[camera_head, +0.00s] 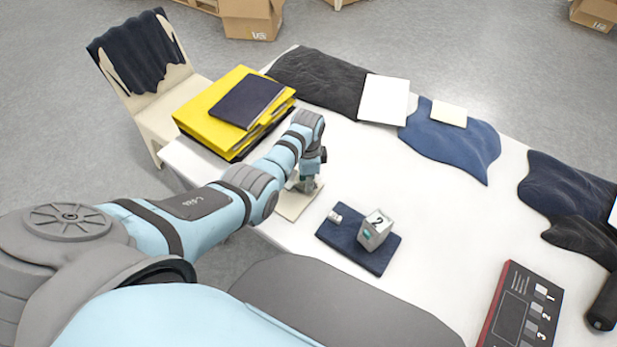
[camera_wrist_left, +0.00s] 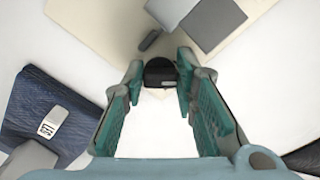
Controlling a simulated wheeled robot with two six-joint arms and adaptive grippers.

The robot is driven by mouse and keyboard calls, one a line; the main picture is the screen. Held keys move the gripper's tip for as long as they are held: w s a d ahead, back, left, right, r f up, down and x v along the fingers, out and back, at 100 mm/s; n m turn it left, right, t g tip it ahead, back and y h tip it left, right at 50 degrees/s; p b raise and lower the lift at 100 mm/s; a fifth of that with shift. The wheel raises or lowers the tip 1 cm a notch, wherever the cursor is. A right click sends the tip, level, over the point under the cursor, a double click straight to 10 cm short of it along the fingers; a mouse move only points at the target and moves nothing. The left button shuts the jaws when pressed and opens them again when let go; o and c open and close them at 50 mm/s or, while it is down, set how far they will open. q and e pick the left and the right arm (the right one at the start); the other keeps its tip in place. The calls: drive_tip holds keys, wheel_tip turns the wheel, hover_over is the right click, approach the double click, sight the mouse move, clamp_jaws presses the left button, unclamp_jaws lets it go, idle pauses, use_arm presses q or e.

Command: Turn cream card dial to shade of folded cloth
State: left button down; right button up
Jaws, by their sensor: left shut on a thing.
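The cream card (camera_head: 296,204) lies near the table's front left edge, partly hidden under my left gripper (camera_head: 304,186). In the left wrist view the card (camera_wrist_left: 90,28) carries grey patches (camera_wrist_left: 211,24) and a small dark pointer (camera_wrist_left: 150,40). My left gripper (camera_wrist_left: 160,76) points down with its teal fingers shut on the dial's dark knob (camera_wrist_left: 160,70). The folded cloth (camera_head: 373,260) is dark navy and lies flat to the right of the card; it also shows in the wrist view (camera_wrist_left: 38,92). My right gripper is out of view.
A grey block marked 2 (camera_head: 376,230) and a small white piece (camera_head: 335,216) rest on the folded cloth. Yellow folders (camera_head: 210,130) stand behind my left forearm. The table's middle is clear.

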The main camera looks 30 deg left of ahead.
use_arm(q)
drive_tip(key=shift+m, duration=0.6)
drive_tip(key=c, duration=1.6)
unclamp_jaws()
drive_tip(key=shift+o, duration=0.2)
drive_tip(key=shift+r, duration=0.1)
wheel_tip(320, 180, up, 12)
